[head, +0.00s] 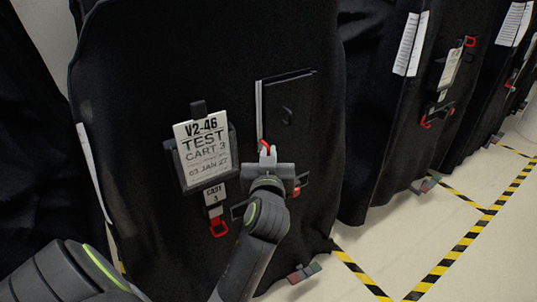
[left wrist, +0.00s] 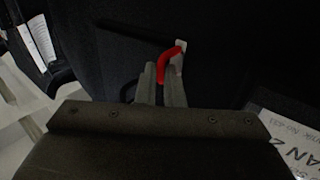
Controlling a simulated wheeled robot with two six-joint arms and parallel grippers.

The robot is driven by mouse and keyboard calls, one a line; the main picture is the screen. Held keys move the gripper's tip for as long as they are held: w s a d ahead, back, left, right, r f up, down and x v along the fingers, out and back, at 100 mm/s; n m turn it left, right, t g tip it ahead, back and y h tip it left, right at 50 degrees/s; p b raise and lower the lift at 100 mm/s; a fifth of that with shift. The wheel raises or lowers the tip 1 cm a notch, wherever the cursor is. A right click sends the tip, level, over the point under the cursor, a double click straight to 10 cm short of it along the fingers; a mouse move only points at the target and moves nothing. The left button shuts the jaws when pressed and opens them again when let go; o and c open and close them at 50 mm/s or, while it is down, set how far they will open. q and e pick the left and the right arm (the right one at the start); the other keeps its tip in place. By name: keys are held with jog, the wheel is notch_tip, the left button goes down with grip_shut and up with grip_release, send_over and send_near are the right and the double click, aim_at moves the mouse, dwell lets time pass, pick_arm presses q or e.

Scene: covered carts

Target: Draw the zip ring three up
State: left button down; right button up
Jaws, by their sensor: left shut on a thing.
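A cart under a black cover (head: 140,60) fills the middle of the head view. Its tag reads "V2-46 TEST CART 3" (head: 202,148). My left gripper (head: 267,153) is at the cover, right of the tag, below a pale vertical strip (head: 259,112) beside a dark flap (head: 288,108). A red ring (head: 265,145) shows at its fingertips. In the left wrist view the fingers (left wrist: 161,85) are shut on the red ring (left wrist: 168,60), which stands out against the black cloth. Part of the ring is hidden by the fingers. My right gripper is not in view.
More covered carts (head: 375,110) stand at right. Yellow-black floor tape (head: 470,236) marks the pale floor (head: 385,255), which is clear at lower right.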

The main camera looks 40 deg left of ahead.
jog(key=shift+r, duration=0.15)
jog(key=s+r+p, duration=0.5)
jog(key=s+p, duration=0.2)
jog(key=p, duration=0.6)
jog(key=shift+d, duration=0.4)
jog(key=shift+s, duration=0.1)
